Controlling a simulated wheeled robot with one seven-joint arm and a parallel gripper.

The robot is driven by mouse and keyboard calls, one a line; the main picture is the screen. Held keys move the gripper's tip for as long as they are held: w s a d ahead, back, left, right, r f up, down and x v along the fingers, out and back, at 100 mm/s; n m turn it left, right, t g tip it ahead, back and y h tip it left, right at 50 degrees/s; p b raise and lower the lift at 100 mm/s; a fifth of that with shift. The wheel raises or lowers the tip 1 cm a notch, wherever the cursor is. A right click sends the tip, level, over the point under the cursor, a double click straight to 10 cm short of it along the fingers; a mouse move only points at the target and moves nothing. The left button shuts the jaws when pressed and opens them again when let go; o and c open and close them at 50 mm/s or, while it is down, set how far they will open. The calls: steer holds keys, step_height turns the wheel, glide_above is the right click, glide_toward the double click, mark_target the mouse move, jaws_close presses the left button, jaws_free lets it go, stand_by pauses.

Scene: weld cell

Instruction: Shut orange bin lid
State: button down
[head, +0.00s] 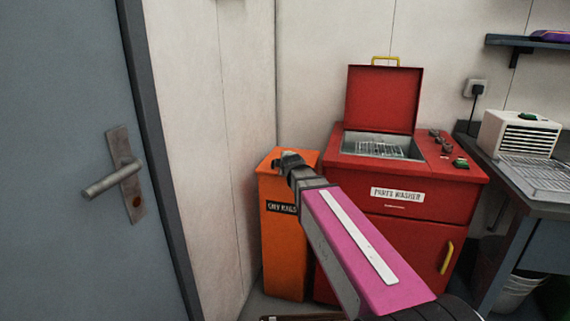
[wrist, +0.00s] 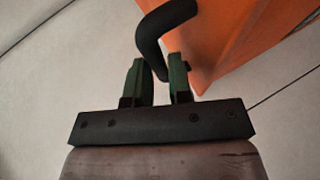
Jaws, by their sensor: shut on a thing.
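The orange bin (head: 285,255), labelled "OILY RAGS", stands on the floor left of the red parts washer. Its orange lid (head: 308,158) looks flat or nearly flat across the top; my gripper covers part of it, so I cannot tell whether a gap is left. My gripper (head: 288,159) is at the lid's left part, reaching in from the lower right. In the wrist view, the gripper (wrist: 160,75) is shut on a black curved handle (wrist: 170,18), with orange surface (wrist: 245,30) beside it at the upper right.
The red parts washer (head: 405,230) stands close on the right with its own lid (head: 384,98) raised. A grey door (head: 60,180) is at the left. A bench (head: 540,205) with a wire rack and a white vented box (head: 520,133) is at the right.

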steer(key=c, duration=1.1)
jaws_free()
steer(key=shift+s+f, duration=0.15)
steer(key=shift+f, duration=0.4)
steer(key=shift+s, duration=0.1)
steer(key=v, duration=1)
steer(key=shift+s+r, duration=0.25)
steer(key=shift+r, duration=0.15)
steer(key=s+d+f+m+g, duration=0.4)
steer(key=s+f+m, duration=0.1)
steer(key=f, duration=0.5)
steer(key=s+d+f+m+g+h, duration=0.1)
steer(key=s+d+f+m+g, duration=0.3)
steer(key=f, duration=0.6)
steer(key=s+d+f+m+g, duration=0.5)
steer(key=s+f+m, duration=0.1)
steer(key=f+m, duration=0.2)
steer(key=shift+s+f+h, duration=0.3)
steer(key=shift+s+f, duration=0.1)
steer(key=shift+f, duration=0.5)
